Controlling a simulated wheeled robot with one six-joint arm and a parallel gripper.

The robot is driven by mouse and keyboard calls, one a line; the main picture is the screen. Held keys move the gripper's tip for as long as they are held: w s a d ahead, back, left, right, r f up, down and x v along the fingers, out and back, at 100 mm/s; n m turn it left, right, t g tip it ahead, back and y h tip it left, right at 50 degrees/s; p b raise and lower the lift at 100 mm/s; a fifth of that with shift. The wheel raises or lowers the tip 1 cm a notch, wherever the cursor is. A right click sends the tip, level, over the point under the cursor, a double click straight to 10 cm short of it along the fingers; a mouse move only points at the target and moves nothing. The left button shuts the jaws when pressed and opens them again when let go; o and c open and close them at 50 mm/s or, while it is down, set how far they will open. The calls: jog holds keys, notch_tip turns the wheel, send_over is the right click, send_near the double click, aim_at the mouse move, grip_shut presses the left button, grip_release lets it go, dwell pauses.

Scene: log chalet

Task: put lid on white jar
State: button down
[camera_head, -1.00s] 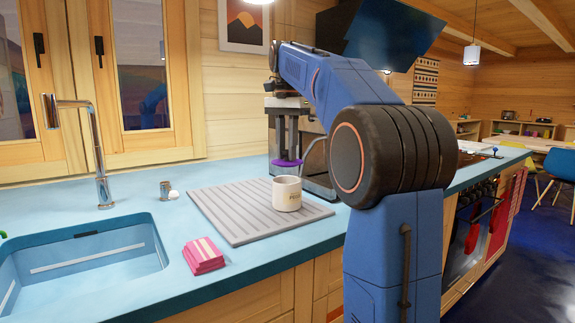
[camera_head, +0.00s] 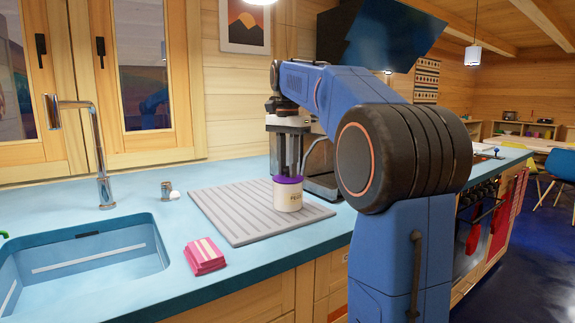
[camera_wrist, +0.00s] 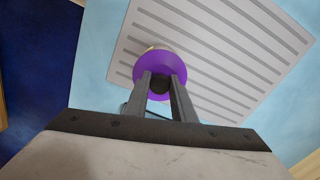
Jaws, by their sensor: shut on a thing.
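My gripper (camera_head: 289,172) points down above the jar, shut on the lid's dark knob. In the wrist view the purple lid (camera_wrist: 160,72) covers nearly all of the jar, with a sliver of pale rim showing at its upper left. The knob sits between my fingertips (camera_wrist: 160,82).
The grey ribbed mat (camera_head: 232,222) has free room left of the jar. A coffee machine (camera_head: 322,170) stands close behind and right. A pink striped stack (camera_head: 205,255), a small metal item (camera_head: 166,190) and the sink (camera_head: 80,262) are to the left.

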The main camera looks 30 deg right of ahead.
jog(key=shift+f, duration=0.2)
jog(key=c, duration=1.5)
grip_release()
notch_tip(320, 180, up, 9)
jog(key=shift+f, duration=0.15)
